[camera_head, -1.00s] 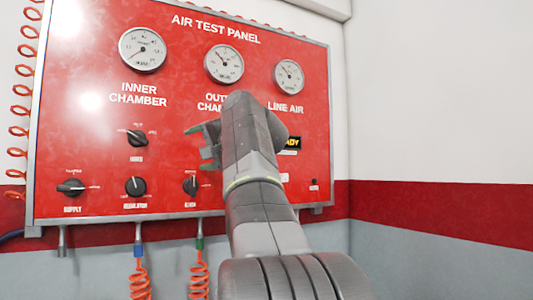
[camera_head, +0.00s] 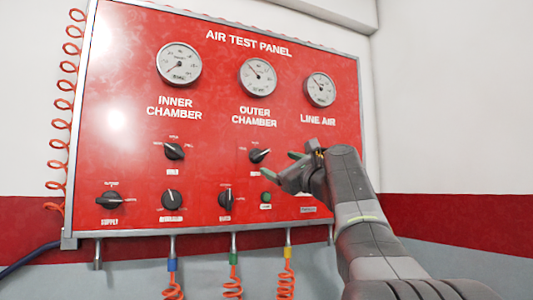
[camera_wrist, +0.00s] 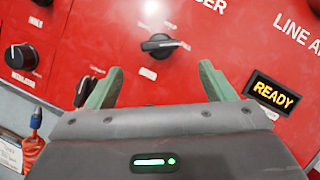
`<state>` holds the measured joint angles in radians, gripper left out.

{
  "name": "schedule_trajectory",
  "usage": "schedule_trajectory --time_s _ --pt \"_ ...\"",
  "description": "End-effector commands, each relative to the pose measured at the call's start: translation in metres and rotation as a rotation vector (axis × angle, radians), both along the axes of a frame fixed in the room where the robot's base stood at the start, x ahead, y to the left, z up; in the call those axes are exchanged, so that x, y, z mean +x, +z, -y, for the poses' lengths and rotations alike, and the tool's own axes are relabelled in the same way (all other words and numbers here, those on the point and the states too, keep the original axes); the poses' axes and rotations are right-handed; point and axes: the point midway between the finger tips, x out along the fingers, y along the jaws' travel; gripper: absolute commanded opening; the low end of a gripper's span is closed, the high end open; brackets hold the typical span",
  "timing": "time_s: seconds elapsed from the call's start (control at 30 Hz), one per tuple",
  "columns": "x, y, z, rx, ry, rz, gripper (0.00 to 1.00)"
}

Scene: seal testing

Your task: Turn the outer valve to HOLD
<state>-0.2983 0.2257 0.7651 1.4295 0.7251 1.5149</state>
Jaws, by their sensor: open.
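The outer valve is a black knob (camera_head: 260,156) below the OUTER CHAMBER label on the red air test panel (camera_head: 215,100). Its white pointer line is turned toward the upper right in the head view. In the wrist view the knob (camera_wrist: 160,45) lies just beyond my fingertips, its pointer toward the right, near FILL; the HOLD mark is above it. My gripper (camera_head: 294,168) is open and empty, to the right of and below the knob in the head view. Its green fingers (camera_wrist: 158,82) are spread, with the knob ahead of the gap and apart from them.
The inner valve knob (camera_head: 174,152) is to the left, with several lower knobs such as the supply knob (camera_head: 111,200). A green button (camera_head: 266,198) is below the outer valve. A READY display (camera_wrist: 273,93) is right of my fingers. Coiled orange hoses hang below.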

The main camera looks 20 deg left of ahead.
Motion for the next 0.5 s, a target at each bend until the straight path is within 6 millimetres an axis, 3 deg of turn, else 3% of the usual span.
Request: schedule_trajectory --time_s 0.2,0.5 --pt "0.021 0.02 -0.039 -0.002 0.002 0.001 0.76" --pt "0.036 0.028 -0.066 -0.001 -0.001 0.002 0.76"
